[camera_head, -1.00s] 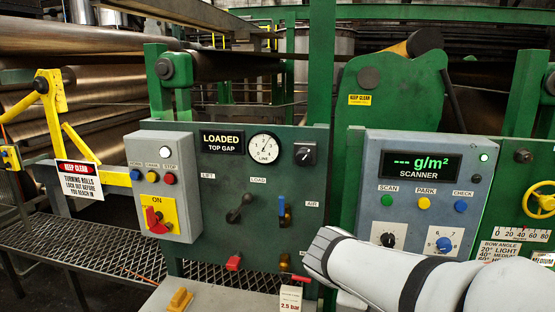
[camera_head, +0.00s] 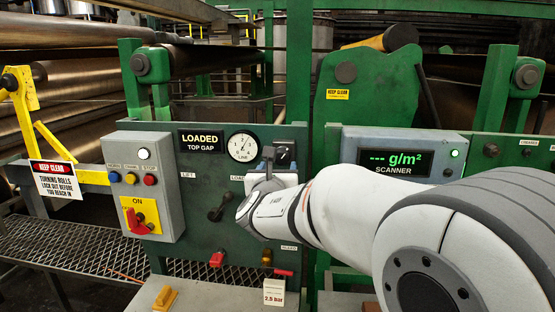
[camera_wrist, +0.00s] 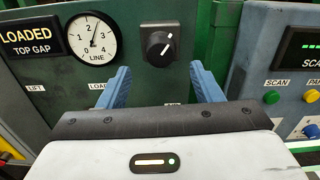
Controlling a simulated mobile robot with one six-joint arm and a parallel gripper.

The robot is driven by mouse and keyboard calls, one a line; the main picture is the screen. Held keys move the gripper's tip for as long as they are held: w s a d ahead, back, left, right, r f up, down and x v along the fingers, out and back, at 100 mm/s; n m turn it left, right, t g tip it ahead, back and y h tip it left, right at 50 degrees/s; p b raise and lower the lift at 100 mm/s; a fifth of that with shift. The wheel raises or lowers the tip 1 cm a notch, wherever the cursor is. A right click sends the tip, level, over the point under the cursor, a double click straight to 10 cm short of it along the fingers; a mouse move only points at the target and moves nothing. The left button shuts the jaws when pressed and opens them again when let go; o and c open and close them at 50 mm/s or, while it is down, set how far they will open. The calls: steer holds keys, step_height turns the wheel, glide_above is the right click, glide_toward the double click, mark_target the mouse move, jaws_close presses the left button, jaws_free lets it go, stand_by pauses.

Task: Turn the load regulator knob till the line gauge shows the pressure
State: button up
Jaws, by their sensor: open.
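The load regulator knob (camera_head: 285,152) is black on a square plate, right of the line gauge (camera_head: 243,147) on the green panel. In the wrist view the knob (camera_wrist: 160,44) lies ahead, between and beyond my fingertips; its white mark slants up to the right. The round white gauge (camera_wrist: 91,39) has its needle a little right of top, between 2 and 3. My gripper (camera_wrist: 160,67) is open, its two blue fingers apart and nothing between them. In the head view my gripper (camera_head: 279,158) is in front of the panel and partly covers the knob's surroundings.
A tag (camera_head: 273,293) reading 2.5 bar stands below the panel. A black lever (camera_head: 220,207) sits left of my wrist. The grey control box (camera_head: 148,185) is farther left, the scanner box (camera_head: 400,155) right, partly behind my arm.

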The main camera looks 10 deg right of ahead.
mark_target(281, 160)
steer(key=p+x, duration=0.1)
steer(key=x, duration=0.5)
steer(key=shift+f, duration=0.1)
steer(key=shift+s, duration=0.1)
steer(key=shift+c, duration=0.2)
steer(key=c, duration=1)
